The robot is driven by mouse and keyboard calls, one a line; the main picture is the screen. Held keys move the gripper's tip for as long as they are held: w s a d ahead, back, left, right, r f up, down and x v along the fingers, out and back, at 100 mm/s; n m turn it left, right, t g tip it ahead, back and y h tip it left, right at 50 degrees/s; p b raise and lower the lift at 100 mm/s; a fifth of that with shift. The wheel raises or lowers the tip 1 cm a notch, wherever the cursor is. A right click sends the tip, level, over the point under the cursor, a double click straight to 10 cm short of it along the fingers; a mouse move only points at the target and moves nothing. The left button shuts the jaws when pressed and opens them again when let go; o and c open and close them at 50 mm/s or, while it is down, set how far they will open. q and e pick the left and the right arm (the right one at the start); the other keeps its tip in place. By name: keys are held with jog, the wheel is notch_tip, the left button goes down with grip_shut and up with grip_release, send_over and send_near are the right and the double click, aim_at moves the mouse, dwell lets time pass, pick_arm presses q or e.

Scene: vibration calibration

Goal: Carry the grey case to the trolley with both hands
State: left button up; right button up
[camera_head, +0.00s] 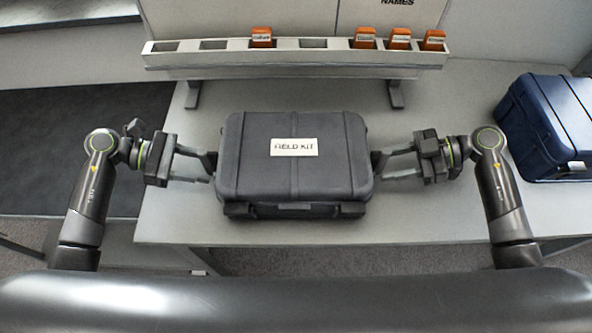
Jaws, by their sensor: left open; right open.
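The grey case (294,180), with a white label reading FIELD KIT, lies flat and closed on the light grey table (420,215), near its front edge. My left gripper (205,165) is open at the case's left side, its fingers pointing at that side. My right gripper (383,165) is open at the case's right side, its fingers pointing inward. I cannot tell whether the fingers touch the case or sit around its side handles.
A blue case (550,125) stands on the table at the right. Behind the grey case, a raised rack (205,58) holds several orange labelled blocks (262,37) and some empty slots. Bare table lies between the two cases.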

aim_at(212, 169)
pick_arm(q)
jog(key=shift+x, duration=1.5)
pick_arm(e)
jog(key=shift+x, duration=1.55)
pick_arm(q)
jog(key=shift+c, duration=0.4)
pick_arm(e)
jog(key=shift+c, duration=0.4)
pick_arm(q)
grip_shut()
pick_arm(e)
grip_shut()
pick_arm(q)
jog(key=shift+r, duration=0.1)
